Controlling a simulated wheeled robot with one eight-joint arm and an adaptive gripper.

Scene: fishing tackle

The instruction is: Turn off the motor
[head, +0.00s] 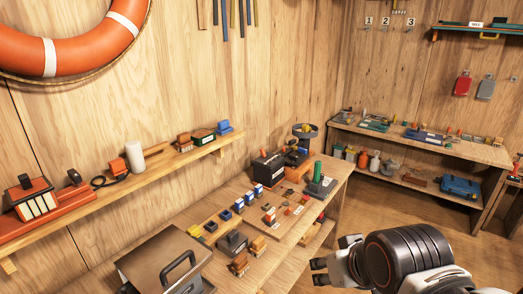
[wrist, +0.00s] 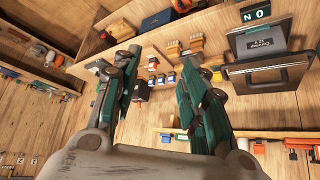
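I cannot tell for certain which thing is the motor, or make out a switch. A dark box-shaped device (head: 269,168) stands at the back of the near workbench, beside a stand with a round dark top (head: 305,131). A green upright cylinder on a dark base (head: 318,174) stands near the bench's right end. My gripper (head: 322,272) is in front of the bench, to its right, apart from these things. In the wrist view my gripper (wrist: 162,75) has its two green-and-dark fingers spread, with nothing between them.
The workbench (head: 205,245) holds several small boxes and a grey metal case (head: 160,262) with a black handle. A wall shelf (head: 110,200) runs above it. A second bench (head: 425,145) stands at the back right. Floor (head: 400,210) shows between the benches.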

